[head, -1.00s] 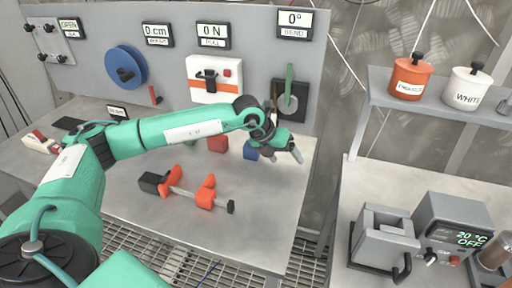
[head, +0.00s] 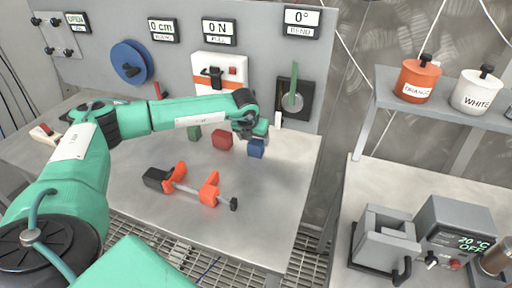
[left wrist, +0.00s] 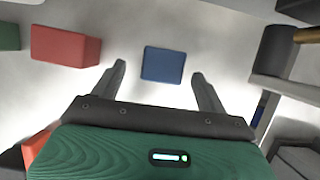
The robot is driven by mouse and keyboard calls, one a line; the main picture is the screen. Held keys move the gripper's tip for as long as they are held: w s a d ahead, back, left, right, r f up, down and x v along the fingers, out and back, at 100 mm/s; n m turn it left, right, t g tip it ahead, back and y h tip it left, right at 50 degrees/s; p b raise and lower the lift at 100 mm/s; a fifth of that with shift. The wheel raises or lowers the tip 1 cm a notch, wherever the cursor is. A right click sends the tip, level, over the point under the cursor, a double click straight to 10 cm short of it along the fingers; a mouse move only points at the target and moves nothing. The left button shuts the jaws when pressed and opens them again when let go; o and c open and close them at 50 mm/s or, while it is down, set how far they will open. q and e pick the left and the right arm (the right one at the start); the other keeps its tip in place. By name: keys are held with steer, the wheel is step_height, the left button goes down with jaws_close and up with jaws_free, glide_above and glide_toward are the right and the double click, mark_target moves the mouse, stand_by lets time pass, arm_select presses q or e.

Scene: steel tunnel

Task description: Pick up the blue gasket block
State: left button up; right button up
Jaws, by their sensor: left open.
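The blue gasket block (head: 256,149) sits on the steel bench near its right side. It also shows in the left wrist view (left wrist: 163,64), ahead of the fingertips and roughly centred between them. My left gripper (left wrist: 160,80) is open and empty, its two dark fingers spread wider than the block. In the head view my left gripper (head: 250,132) is just above and behind the blue block, and its fingers are mostly hidden. My right gripper is not in view.
A red block (head: 222,141) and a green block (head: 194,133) stand left of the blue one. An orange clamp (head: 210,190) lies in front. The panel with a blue disc (head: 131,62) rises behind. A second bench with a grey heater unit (head: 452,225) is at right.

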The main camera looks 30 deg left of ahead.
mark_target(256, 143)
arm_select(q)
steer(key=p+x, duration=0.1)
steer(key=x, duration=0.2)
steer(key=shift+w+d+f, duration=0.15)
steer(key=shift+d+f, duration=0.05)
steer(key=shift+f, duration=0.1)
steer(key=shift+w+a+f+p, duration=0.1)
steer(key=shift+w+f+p, duration=0.15)
steer(key=shift+f, duration=0.35)
steer(key=c, duration=1.1)
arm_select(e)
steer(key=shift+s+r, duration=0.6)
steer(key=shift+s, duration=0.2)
arm_select(q)
steer(key=shift+r, duration=0.1)
